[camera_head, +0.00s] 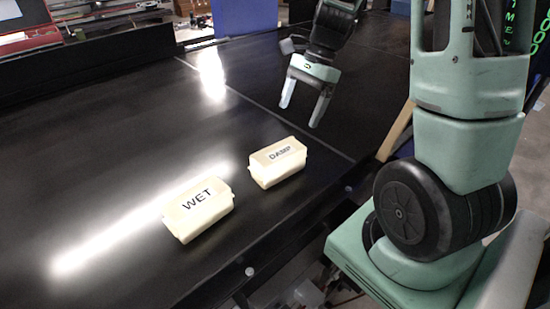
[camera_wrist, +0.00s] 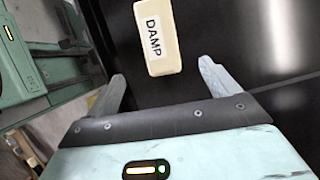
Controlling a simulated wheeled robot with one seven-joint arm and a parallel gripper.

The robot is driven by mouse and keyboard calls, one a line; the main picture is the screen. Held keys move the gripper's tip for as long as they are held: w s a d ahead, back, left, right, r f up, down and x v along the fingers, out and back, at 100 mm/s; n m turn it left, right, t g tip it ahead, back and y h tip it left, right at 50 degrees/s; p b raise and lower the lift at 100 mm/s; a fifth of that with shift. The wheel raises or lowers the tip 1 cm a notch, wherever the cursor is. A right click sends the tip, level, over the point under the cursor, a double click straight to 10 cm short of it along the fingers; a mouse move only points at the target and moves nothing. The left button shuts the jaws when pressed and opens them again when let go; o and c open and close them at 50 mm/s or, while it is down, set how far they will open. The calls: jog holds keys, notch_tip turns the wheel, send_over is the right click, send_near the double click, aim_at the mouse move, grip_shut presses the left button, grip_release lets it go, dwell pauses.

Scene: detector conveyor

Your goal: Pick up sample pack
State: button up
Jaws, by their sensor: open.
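Two cream packs lie on the black conveyor belt in the head view. One is labelled WET (camera_head: 197,209) and sits nearer, to the left. The other is labelled DAMP (camera_head: 277,162) and sits to its right and a little farther back. My gripper (camera_head: 302,110) is open and empty above the belt, beyond the DAMP pack and apart from it. In the wrist view, the DAMP pack (camera_wrist: 158,38) shows ahead of my open fingertips (camera_wrist: 162,72), roughly between their directions. The WET pack is out of the wrist view.
The black belt (camera_head: 120,130) is mostly clear around the packs, with bright reflections and a thin seam across it. Its near right edge (camera_head: 285,232) runs close to the packs and my base. A dark rail (camera_head: 80,55) bounds the far left side.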

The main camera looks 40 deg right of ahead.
aim_at(285, 148)
jog(key=b+x, duration=0.5)
jog(key=x, duration=0.4)
jog(key=shift+f, duration=0.15)
jog(key=b+x, duration=0.6)
jog(key=shift+w+a, duration=0.1)
jog(key=shift+a, duration=0.2)
jog(key=shift+r, duration=0.2)
jog(key=c, duration=1.4)
jog(key=shift+r, duration=0.1)
